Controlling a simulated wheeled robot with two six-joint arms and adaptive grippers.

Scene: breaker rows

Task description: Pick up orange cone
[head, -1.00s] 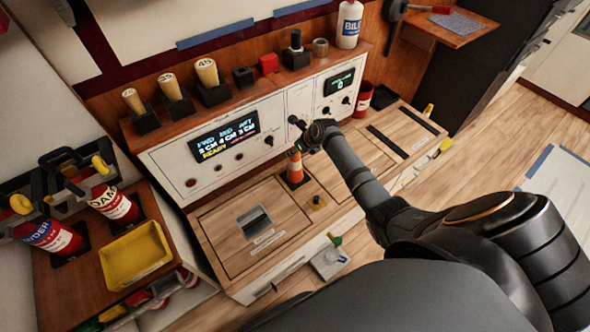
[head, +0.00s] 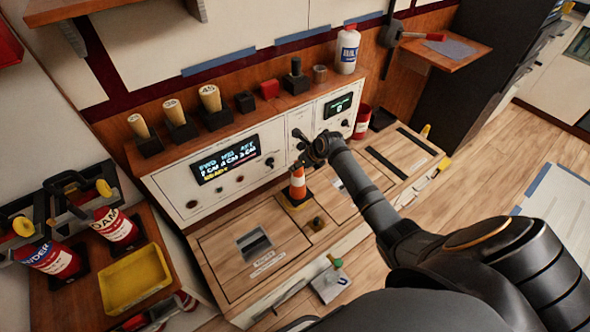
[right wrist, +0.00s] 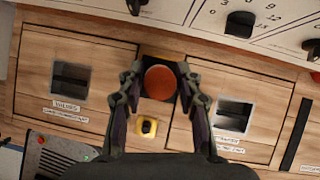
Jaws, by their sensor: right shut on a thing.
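The orange cone (head: 298,183) with a white band stands upright at a dark square spot on the wooden counter (head: 222,262). In the right wrist view its round orange top (right wrist: 160,83) shows from above between the fingers. My right gripper (head: 305,152) reaches down over the cone from the right and is shut on it. In the right wrist view the fingers of my right gripper (right wrist: 159,92) flank the cone on both sides. I cannot tell whether the cone's base touches the counter. My left gripper is not in view.
A small yellow-based knob (head: 317,222) sits close in front of the cone. The control panel (head: 190,206) with its display rises just behind. Wooden-topped plugs (head: 173,112) and a white bottle (head: 347,48) stand on the shelf. A yellow tray (head: 135,281) lies at left.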

